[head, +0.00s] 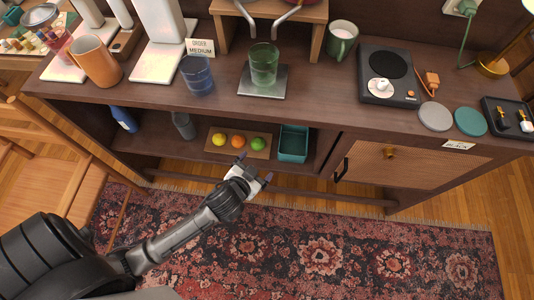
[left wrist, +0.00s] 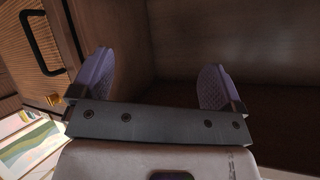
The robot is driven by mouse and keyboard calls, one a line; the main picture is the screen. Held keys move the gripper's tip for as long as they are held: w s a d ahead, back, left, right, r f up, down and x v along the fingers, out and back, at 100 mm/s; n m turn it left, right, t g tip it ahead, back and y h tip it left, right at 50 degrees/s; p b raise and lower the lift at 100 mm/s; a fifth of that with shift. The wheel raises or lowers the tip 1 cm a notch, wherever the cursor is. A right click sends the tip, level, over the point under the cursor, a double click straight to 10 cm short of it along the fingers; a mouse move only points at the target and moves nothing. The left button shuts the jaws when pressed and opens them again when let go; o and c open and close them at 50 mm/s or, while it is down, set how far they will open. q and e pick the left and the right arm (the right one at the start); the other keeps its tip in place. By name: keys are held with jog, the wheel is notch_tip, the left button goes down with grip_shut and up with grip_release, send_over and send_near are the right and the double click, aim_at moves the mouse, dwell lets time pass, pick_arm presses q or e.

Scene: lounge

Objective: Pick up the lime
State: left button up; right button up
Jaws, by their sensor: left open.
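The green lime (head: 258,143) sits at the right end of a small wooden board (head: 226,150) on the cabinet's lower shelf. An orange (head: 238,141) and a yellow lemon (head: 219,139) sit left of it. My left gripper (head: 255,168) is open and empty, in front of the shelf and just below the lime in the head view. In the left wrist view its two purple-grey finger pads (left wrist: 156,82) stand wide apart with nothing between them. The lime does not show in the wrist view. My right gripper is not in view.
A teal open bin (head: 293,144) stands just right of the lime. A grey bottle (head: 183,125) and a blue bottle (head: 124,119) stand farther left on the shelf. The cabinet top (head: 300,112) overhangs the shelf. A woven-front door (head: 415,172) with a black handle is at right.

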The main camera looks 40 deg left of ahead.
pick_arm(q)
jog(key=w+d+r+m+t+h, duration=0.4)
jog(key=w+d+m+t+h, duration=0.25)
jog(key=w+m+h, duration=0.45)
jog(key=m+g+y, duration=0.7)
jog(key=m+g, duration=0.2)
jog(key=g, duration=1)
send_over(258, 141)
jog(key=shift+t, duration=0.25)
jog(key=f, duration=1.4)
jog(key=shift+w+a+b, duration=0.2)
jog(key=shift+b, duration=0.2)
jog(key=shift+s+a, duration=0.1)
jog(key=shift+a, duration=0.3)
jog(key=shift+a+f, duration=0.1)
jog(key=shift+f, duration=0.05)
jog(key=f+b, duration=0.1)
jog(key=f, duration=0.1)
jog(key=f+b, duration=0.2)
jog(key=d+f+b, duration=0.1)
jog(key=f, duration=0.2)
jog(key=shift+s+d, duration=0.1)
jog(key=shift+s, duration=0.1)
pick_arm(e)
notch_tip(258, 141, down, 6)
